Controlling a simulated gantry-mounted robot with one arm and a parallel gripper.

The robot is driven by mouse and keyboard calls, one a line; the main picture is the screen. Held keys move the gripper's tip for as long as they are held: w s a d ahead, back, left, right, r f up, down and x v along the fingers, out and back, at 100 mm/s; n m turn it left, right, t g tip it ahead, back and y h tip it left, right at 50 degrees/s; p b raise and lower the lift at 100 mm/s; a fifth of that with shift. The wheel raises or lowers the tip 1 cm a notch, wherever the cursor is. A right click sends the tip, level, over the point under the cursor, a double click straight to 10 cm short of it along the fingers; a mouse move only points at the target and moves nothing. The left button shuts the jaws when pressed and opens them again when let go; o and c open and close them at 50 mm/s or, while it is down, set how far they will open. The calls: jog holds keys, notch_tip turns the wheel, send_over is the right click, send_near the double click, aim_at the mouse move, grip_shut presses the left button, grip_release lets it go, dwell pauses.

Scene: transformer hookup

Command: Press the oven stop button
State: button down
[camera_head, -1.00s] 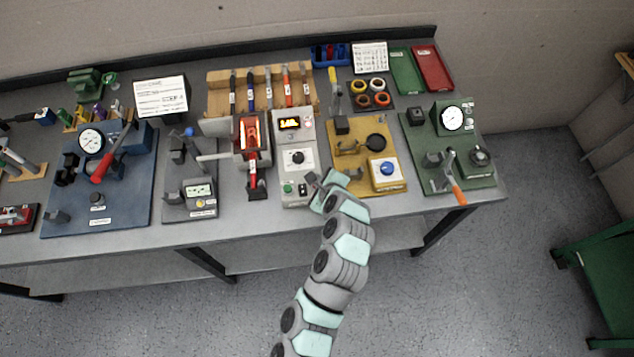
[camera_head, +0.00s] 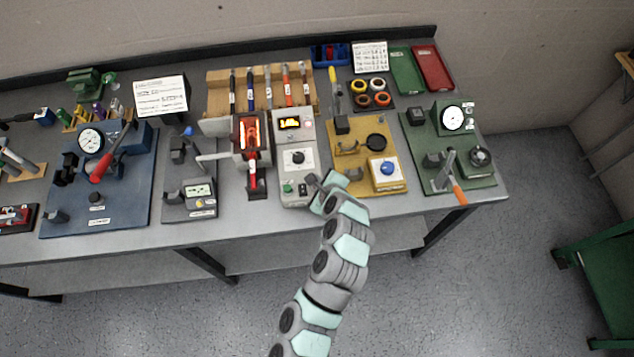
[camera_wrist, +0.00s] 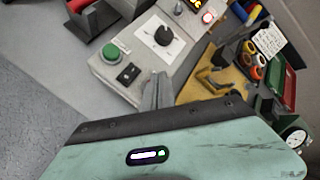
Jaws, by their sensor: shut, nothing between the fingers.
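The oven's grey control panel (camera_head: 298,160) stands on the bench, with a lit orange display (camera_head: 290,123) and a black knob (camera_head: 297,157). A green button (camera_head: 288,188) and a small black switch plate (camera_head: 302,189) sit at its front; both also show in the wrist view, the green button (camera_wrist: 111,52) left of the switch plate (camera_wrist: 129,74). A small red button or lamp (camera_wrist: 208,18) sits beside the display. I cannot tell which control is the stop button. My gripper (camera_head: 313,179) is shut and empty at the panel's front right; its fingers (camera_wrist: 156,91) show in the wrist view.
The oven chamber (camera_head: 252,132) glows orange left of the panel, with a red-handled part in front. A yellow fixture board (camera_head: 348,128) with a blue knob (camera_head: 387,168) stands close on the right. Bare bench lies in front of the panel.

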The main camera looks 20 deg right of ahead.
jog(key=shift+f, duration=0.45)
dwell(0.3)
dwell(0.3)
jog(key=shift+r+p, duration=0.35)
jog(key=shift+r, duration=0.5)
jog(key=shift+r+p, duration=1.75)
jog(key=shift+r, duration=0.85)
jog(key=shift+f, duration=0.1)
